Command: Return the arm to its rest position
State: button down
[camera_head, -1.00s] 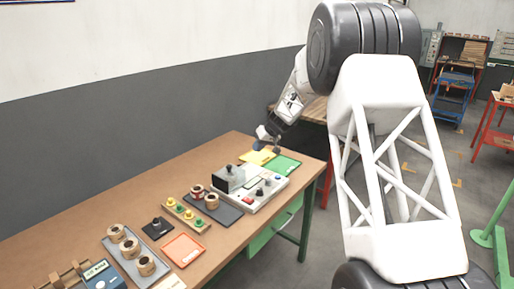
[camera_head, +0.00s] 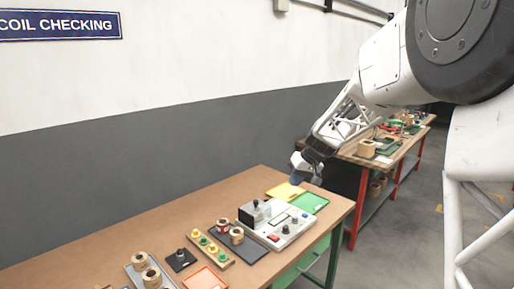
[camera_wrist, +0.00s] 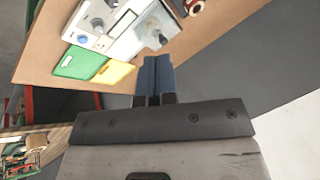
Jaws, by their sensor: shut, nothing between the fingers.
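My gripper (camera_head: 307,170) is near the far end of the brown workbench (camera_head: 150,225), above and beside the yellow mat (camera_head: 285,191). In the wrist view my gripper (camera_wrist: 156,62) shows two blue fingers pressed together with nothing between them. The wrist view looks down at the bench end, with the yellow mat (camera_wrist: 114,74), the green mat (camera_wrist: 80,63) and the grey-white tester (camera_wrist: 125,25) ahead of the fingers. My arm reaches in from the upper right of the head view.
The tester (camera_head: 277,226), green mat (camera_head: 309,203), plug strip (camera_head: 211,249), orange tray (camera_head: 205,279) and several coils (camera_head: 152,277) stand on the bench. Another bench with red legs (camera_head: 385,155) is behind my arm. A grey and white wall (camera_head: 150,130) runs along the left.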

jog(key=s+d+r+m+h, duration=0.1)
jog(key=s+r, duration=0.2)
jog(key=s, duration=0.9)
jog(key=s+d+r+m+h, duration=0.1)
jog(key=s+r, duration=0.2)
jog(key=s, duration=0.9)
jog(key=s+d+f+m+h, duration=0.1)
jog(key=s+f, duration=0.1)
jog(key=s, duration=1)
jog(key=s+d+f+h, duration=0.2)
jog(key=s, duration=0.9)
jog(key=shift+s+d+f+m, duration=0.2)
jog(key=shift+s+f+m, duration=0.2)
